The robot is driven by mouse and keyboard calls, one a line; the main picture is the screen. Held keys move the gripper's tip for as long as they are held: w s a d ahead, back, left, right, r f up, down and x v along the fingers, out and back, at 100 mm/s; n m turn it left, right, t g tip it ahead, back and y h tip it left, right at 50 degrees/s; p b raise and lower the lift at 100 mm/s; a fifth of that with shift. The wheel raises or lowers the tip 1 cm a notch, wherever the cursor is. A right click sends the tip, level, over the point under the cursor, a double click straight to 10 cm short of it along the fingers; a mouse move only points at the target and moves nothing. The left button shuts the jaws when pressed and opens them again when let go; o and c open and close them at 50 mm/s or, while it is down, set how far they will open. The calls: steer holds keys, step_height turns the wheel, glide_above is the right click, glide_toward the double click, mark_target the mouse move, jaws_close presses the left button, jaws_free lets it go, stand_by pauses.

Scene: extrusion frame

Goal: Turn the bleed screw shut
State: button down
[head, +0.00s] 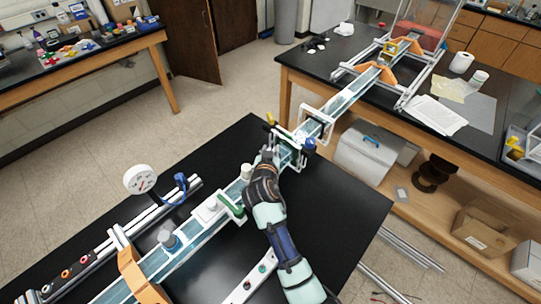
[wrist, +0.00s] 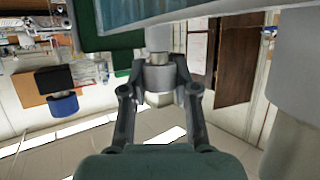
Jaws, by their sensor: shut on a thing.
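My gripper (head: 267,153) is at the clear water channel (head: 340,102), just short of the white square frames around it in the head view. In the wrist view, my gripper (wrist: 158,88) is shut on a short grey cylindrical part, which looks like the bleed screw (wrist: 158,72). One finger lies on each side of it. The screw stands in line with a pale round stem (wrist: 158,38) that meets the channel (wrist: 180,12). In the head view my gripper hides the screw. How far it is turned cannot be told.
A blue knob (head: 308,145) and a cream cap (head: 246,171) are close to my gripper. A white dial gauge (head: 140,179) stands at the left. The channel spans the gap between two black tables. The near black tabletop (head: 335,205) is clear at right.

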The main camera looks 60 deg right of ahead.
steer(key=shift+m+g+b, duration=0.3)
steer(key=shift+g, duration=0.1)
steer(key=shift+f, duration=0.1)
steer(key=c, duration=0.9)
jaws_free()
steer(key=shift+o, duration=0.2)
steer(key=v, duration=1.2)
